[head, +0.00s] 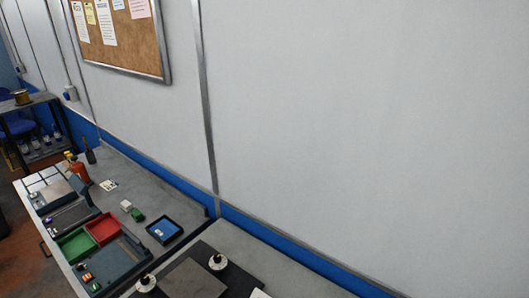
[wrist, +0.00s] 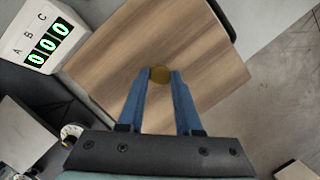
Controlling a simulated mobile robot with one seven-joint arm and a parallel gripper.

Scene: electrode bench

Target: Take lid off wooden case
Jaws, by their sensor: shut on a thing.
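In the wrist view, a wooden lid (wrist: 205,50) with light brown grain fills the middle. A round brass knob (wrist: 160,73) stands on it. My gripper (wrist: 160,75) has two blue fingers closed on the knob, one on each side. A dark edge shows along the lid's upper right. The case body under the lid is hidden, and I cannot tell whether the lid is raised from it. My gripper is not seen in the head view.
A white display box (wrist: 47,38) marked A B C, with green digits, stands close to the lid's left in the wrist view. A dial (wrist: 72,132) is at lower left. In the head view, the bench holds a green tray (head: 77,245), a red tray (head: 103,229) and a dark blue tray (head: 164,230).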

